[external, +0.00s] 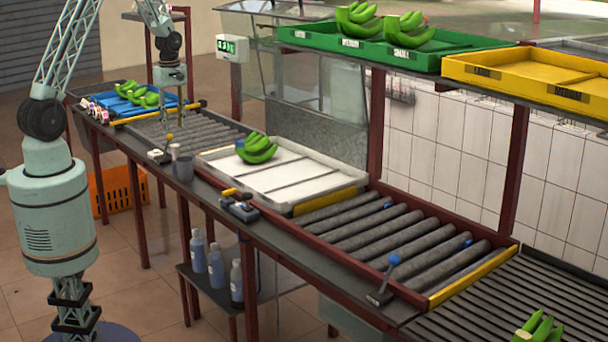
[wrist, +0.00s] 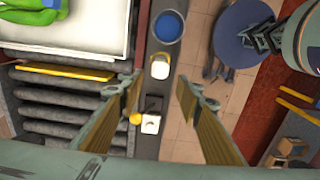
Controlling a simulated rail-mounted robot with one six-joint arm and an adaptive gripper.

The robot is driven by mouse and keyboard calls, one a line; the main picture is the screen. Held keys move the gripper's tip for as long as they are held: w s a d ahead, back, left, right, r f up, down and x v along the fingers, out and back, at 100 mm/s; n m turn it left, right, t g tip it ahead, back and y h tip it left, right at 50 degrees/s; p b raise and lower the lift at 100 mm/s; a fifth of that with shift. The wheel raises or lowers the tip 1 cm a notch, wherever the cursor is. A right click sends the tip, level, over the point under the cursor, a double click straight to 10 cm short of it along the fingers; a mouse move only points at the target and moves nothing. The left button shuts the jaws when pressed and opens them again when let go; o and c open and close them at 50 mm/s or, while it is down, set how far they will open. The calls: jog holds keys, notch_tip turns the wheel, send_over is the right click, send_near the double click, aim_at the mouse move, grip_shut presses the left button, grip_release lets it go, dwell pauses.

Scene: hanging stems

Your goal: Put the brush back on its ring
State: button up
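My gripper (external: 172,118) hangs over the near edge of the conveyor line with its two long fingers pointing down. In the wrist view my gripper (wrist: 162,95) is open, with a wide empty gap between the fingers. Between and beyond the fingers lie a white block (wrist: 150,123) with a yellow knob (wrist: 136,118), a white cup-like piece (wrist: 160,67) and a pot with a blue inside (wrist: 168,27). The pot (external: 183,168) looks grey in the external view. I cannot clearly make out a brush or its ring in either view.
A white tray (external: 330,178) with green bananas (external: 257,149) sits on the rollers beside the ledge. A dark device with a yellow part (external: 240,208) and a blue-knobbed lever (external: 393,261) stand farther along. A blue crate (external: 122,107) is at the far end.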

dwell(0.4)
jog(key=s+a+r+m+t, duration=0.1)
jog(key=s+a+r+m, duration=0.15)
jog(key=a+r, duration=0.8)
jog(key=s+a+r+m+t, duration=0.15)
jog(key=s+a+r, duration=0.25)
jog(key=a+r, duration=0.65)
jog(key=s+a+r+m, duration=0.1)
jog(key=s+a+r, duration=0.2)
jog(key=s, duration=0.4)
jog(key=s+a+r+m+t, duration=0.1)
jog(key=s+a+r+m, duration=0.1)
jog(key=s+a, duration=0.3)
jog(key=s+a+r+m, duration=0.1)
jog(key=s+a+r, duration=0.2)
jog(key=s+r, duration=0.2)
jog(key=s, duration=0.3)
jog(key=shift+s+a, duration=0.3)
jog(key=shift+a, duration=0.1)
